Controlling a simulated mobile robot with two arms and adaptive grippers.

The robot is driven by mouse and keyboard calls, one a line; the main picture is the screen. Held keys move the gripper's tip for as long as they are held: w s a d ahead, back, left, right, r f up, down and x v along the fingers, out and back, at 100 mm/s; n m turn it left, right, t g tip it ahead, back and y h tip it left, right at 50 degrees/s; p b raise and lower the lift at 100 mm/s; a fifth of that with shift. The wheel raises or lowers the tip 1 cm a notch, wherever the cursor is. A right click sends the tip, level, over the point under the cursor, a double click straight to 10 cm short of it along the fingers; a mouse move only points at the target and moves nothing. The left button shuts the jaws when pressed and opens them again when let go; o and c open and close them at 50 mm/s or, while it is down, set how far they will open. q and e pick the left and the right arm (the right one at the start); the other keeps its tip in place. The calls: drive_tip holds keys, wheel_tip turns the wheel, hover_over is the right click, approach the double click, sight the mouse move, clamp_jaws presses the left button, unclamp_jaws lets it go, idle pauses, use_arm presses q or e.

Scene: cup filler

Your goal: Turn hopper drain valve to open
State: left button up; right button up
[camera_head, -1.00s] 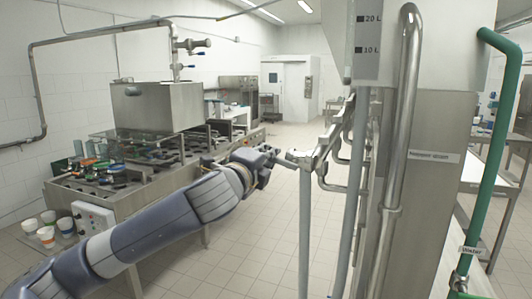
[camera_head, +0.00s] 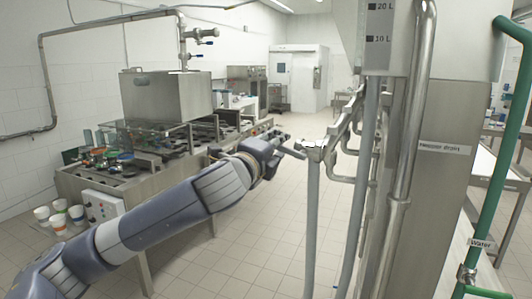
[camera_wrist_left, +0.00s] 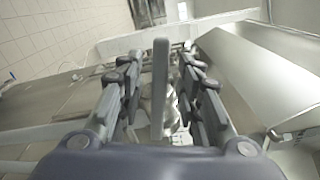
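A grey bar-shaped valve lever (camera_head: 293,152) sticks out to the left from the pipework beside the steel column. A label on the column, apparently reading "Hopper drain" (camera_head: 445,146), is to its right. My left gripper (camera_head: 281,146) is at the lever's free end. In the left wrist view the grey lever (camera_wrist_left: 160,85) stands between the two fingers of my left gripper (camera_wrist_left: 160,58), with a visible gap on both sides. The fingers are open. In the head view the gripper hides part of the lever's end. My right gripper is not in view.
Vertical grey pipes (camera_head: 312,220) and the steel column (camera_head: 432,220) stand close to the right of the gripper. A green water pipe (camera_head: 510,140) is at far right. A steel machine (camera_head: 160,97) stands behind my left arm. Tiled floor (camera_head: 240,265) is free between.

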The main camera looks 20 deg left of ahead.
use_arm(q)
drive_tip(key=s, duration=1.1)
drive_tip(key=shift+s+a, duration=0.2)
drive_tip(key=shift+s, duration=0.05)
drive_tip(key=shift+w+f, duration=0.1)
